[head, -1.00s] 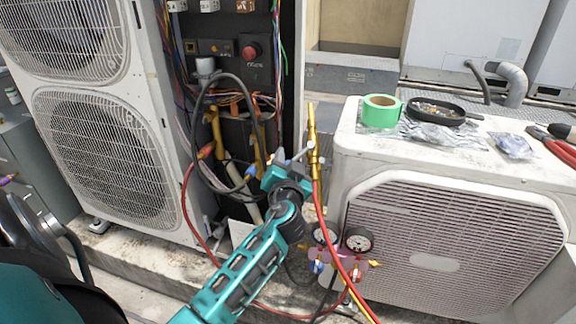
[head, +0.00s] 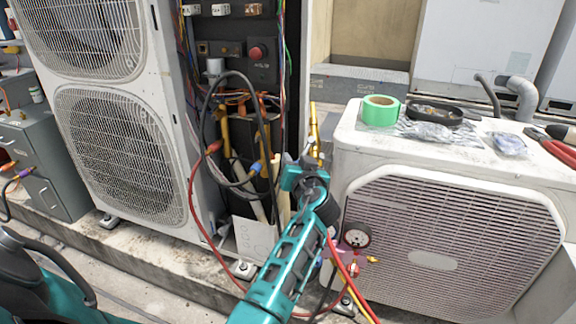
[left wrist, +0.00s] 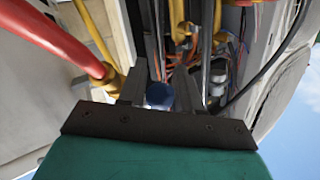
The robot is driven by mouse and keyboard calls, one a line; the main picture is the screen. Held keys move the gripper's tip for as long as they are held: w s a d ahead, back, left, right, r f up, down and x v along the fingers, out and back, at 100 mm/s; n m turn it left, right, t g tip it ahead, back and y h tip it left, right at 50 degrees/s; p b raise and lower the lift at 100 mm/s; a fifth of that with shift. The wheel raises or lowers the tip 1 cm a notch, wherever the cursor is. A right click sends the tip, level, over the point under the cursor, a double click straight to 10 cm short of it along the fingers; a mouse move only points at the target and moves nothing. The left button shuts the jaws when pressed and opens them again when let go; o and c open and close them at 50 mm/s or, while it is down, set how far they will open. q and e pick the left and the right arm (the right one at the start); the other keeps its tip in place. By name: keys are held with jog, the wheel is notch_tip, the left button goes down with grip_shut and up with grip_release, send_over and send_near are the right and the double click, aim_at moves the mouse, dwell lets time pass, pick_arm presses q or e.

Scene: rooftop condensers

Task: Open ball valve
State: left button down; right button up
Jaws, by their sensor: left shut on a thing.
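A slim brass fitting (head: 314,122) stands upright between the open unit and the right condenser in the head view, its lower part hidden behind my gripper. My left gripper (head: 306,156) is at this fitting, its fingertips small and partly hidden. In the left wrist view, its two grey fingers (left wrist: 163,88) stand on either side of a dark blue round part (left wrist: 160,96), which looks like the ball valve's handle. The gripper is shut on it. The handle's angle cannot be told. A red hose with a brass end (left wrist: 112,77) passes beside the left finger. My right gripper is not in view.
A gauge (head: 357,235) with red and yellow hoses hangs at the right condenser (head: 345,150). A black cable loop (head: 204,120) and a red hose (head: 193,195) hang left of my arm.

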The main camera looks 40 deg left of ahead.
pick_arm(q)
jog(key=shift+d, duration=0.1)
dwell(0.5)
jog(key=c, duration=0.8)
grip_release()
jog(key=shift+d, duration=0.2)
